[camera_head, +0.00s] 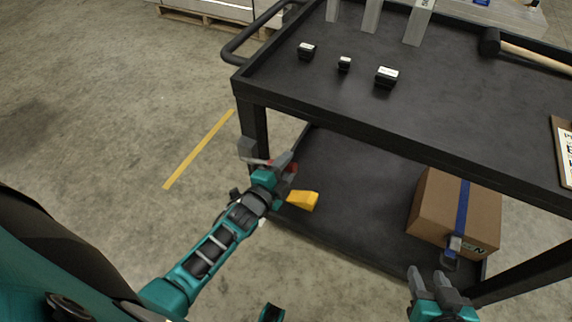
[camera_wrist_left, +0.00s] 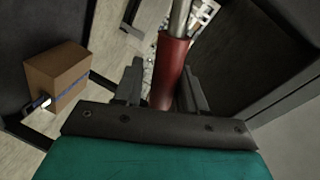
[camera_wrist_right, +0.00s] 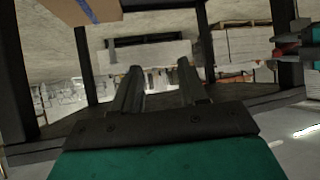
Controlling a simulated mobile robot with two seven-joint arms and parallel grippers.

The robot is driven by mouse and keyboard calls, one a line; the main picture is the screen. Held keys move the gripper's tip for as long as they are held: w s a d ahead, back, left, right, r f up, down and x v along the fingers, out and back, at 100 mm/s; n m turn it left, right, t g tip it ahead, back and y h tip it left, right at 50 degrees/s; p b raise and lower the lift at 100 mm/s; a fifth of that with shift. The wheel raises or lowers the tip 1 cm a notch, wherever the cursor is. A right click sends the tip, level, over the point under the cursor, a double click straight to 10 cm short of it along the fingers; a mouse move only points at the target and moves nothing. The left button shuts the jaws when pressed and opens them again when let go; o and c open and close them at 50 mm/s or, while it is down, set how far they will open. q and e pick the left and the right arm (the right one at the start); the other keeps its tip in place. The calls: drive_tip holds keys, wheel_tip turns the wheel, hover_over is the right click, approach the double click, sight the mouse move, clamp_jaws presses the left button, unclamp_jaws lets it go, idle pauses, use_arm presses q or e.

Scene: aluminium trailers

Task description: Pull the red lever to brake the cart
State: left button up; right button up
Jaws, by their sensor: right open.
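The red lever (camera_wrist_left: 170,72) is a red grip on a metal rod in the left wrist view. It stands between the fingers of my left gripper (camera_wrist_left: 162,88), nearer the right finger, and the fingers look spread apart. In the head view my left gripper (camera_head: 266,158) is beside the near left leg of the black cart (camera_head: 345,112) and mostly hides the lever; bits of red show there. My right gripper (camera_head: 437,279) is open and empty, in front of the cart's lower shelf; it also shows in the right wrist view (camera_wrist_right: 160,75).
A cardboard box (camera_head: 440,212) with a blue strap sits on the lower shelf; it also shows in the left wrist view (camera_wrist_left: 58,72). A yellow piece (camera_head: 303,200) is by my left wrist. Small black items (camera_head: 386,77) and a mallet (camera_head: 490,42) lie on top. Floor to the left is clear.

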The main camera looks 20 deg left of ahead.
use_arm(q)
drive_tip(key=shift+o, duration=0.7)
drive_tip(key=p+v, duration=0.2)
drive_tip(key=v, duration=1.1)
drive_tip(key=shift+r, duration=0.1)
